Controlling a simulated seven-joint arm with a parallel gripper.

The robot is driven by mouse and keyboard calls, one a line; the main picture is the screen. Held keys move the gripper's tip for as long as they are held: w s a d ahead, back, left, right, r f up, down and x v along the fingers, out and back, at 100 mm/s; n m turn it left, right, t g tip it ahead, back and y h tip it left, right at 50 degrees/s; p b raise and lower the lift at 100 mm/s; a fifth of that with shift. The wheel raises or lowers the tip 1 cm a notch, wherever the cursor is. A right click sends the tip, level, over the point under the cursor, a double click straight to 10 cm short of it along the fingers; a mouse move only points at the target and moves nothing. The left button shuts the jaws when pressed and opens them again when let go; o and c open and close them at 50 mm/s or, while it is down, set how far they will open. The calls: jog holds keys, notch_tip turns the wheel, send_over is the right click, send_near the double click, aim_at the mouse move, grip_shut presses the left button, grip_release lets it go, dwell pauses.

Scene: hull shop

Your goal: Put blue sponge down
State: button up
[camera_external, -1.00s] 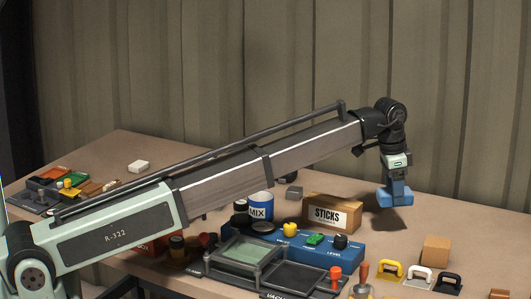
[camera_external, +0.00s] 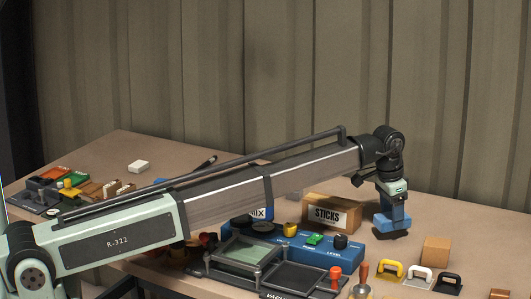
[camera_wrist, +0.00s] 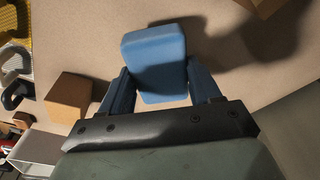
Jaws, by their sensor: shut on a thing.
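The blue sponge (camera_wrist: 154,58) is a rounded block between the two blue fingers of my gripper (camera_wrist: 162,82) in the wrist view. My gripper (camera_external: 392,212) is shut on it. In the external view the blue sponge (camera_external: 391,223) is low at the tabletop, right of the STICKS box, with a dark shadow directly under it. I cannot tell whether its underside touches the table (camera_external: 459,221).
The cardboard STICKS box (camera_external: 331,213) stands close on the left. A brown block (camera_external: 436,250) is to the front right. Yellow (camera_external: 391,270), white and black handles lie in front. A blue LEVEL unit (camera_external: 320,246) is front left.

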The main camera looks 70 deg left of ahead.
aim_at(391, 216)
jog(key=shift+f, duration=1.45)
jog(key=shift+f, duration=0.1)
jog(key=o, duration=1)
jog(key=r, duration=0.4)
jog(key=s+r, duration=0.1)
jog(key=r, duration=0.7)
jog(key=shift+s, duration=0.4)
